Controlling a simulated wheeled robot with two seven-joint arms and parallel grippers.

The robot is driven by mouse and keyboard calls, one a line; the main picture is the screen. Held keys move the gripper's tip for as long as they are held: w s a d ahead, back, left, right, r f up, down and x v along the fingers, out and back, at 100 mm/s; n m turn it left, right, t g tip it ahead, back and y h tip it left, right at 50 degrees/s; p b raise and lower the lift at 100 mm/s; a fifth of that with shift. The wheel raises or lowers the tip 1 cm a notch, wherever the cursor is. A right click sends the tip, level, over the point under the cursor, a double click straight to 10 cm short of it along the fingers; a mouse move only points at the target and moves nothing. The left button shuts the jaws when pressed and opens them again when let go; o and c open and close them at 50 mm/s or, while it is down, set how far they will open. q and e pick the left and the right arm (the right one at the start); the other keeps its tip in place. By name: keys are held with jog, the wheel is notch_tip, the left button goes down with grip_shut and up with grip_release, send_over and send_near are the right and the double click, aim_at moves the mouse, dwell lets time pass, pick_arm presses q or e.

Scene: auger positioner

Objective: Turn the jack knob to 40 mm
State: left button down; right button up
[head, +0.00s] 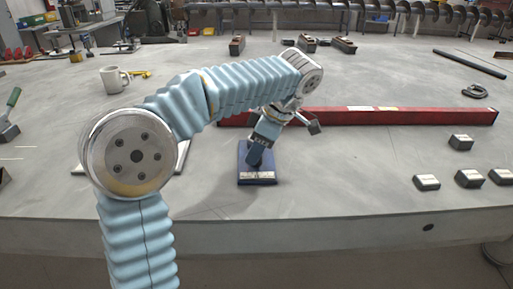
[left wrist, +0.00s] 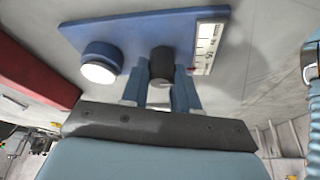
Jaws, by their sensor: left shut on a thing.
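The jack is a small blue base plate (head: 258,182) on the grey table in the middle of the head view. A white scale strip (head: 257,174) lies along its near edge. In the left wrist view the plate (left wrist: 140,34) carries a dark round knob (left wrist: 162,60), a blue post with a white top (left wrist: 99,63) and the scale (left wrist: 206,47). My left gripper (head: 254,158) points down over the plate. Its fingers (left wrist: 160,92) are shut on the knob, one on each side. The scale marks are too small to read. My right gripper is not in view.
A long red beam (head: 400,116) lies just behind the jack. Several dark blocks (head: 427,182) sit at the right. A white mug (head: 114,79) stands at the back left, and a green-handled tool (head: 12,105) is at the left edge.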

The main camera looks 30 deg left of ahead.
pick_arm(q)
jog(key=shift+d+n, duration=0.1)
jog(key=shift+n, duration=0.2)
dwell(0.4)
jog(key=c, duration=0.8)
grip_release()
jog(key=shift+c, duration=0.2)
